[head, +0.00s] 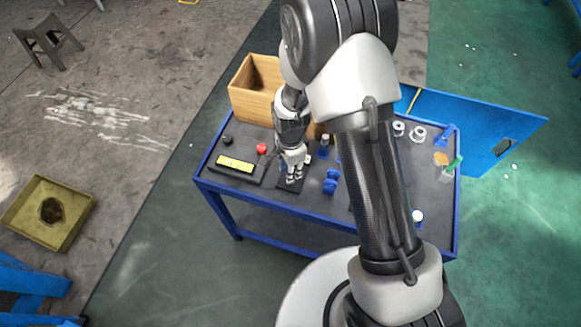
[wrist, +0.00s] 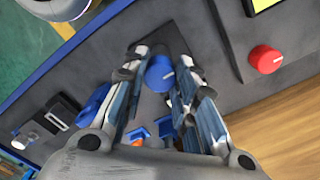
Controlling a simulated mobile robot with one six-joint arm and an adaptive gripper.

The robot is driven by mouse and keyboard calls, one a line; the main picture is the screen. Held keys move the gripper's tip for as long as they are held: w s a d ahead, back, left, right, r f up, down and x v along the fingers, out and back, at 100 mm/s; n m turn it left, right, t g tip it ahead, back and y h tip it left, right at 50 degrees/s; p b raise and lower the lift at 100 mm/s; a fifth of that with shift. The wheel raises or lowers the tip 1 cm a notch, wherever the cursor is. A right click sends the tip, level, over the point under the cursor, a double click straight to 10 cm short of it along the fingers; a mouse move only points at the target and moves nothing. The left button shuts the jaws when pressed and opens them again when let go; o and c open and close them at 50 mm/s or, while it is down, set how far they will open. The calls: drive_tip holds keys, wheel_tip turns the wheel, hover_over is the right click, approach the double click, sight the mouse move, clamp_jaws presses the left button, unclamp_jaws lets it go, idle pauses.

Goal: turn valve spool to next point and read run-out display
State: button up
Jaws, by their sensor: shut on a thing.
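The valve spool appears to be the blue round part (wrist: 158,76) with a white mark on its face. It sits between my fingertips in the wrist view, over a dark base plate (head: 287,187). In the head view my gripper hides it. My gripper (head: 293,178) points down at the plate, and its fingers (wrist: 161,70) are shut on the spool's sides. The run-out display is likely the yellow panel (head: 235,163) on a black box left of my gripper. Its reading is too small to make out. Only its corner (wrist: 260,4) shows in the wrist view.
A red knob (head: 262,149) stands beside the display and also shows in the wrist view (wrist: 265,59). A wooden box (head: 244,101) stands behind. Blue blocks (head: 331,180) stand right of my gripper. Small parts (head: 418,133) lie at the right of the blue-edged cart (head: 214,148).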

drive_tip(key=shift+n, duration=0.4)
drive_tip(key=n, duration=1.3)
drive_tip(key=shift+n, duration=0.3)
drive_tip(key=n, duration=0.4)
drive_tip(key=shift+n+b, duration=0.3)
drive_tip(key=n, duration=0.4)
drive_tip(key=shift+n, duration=0.3)
drive_tip(key=o, duration=1.1)
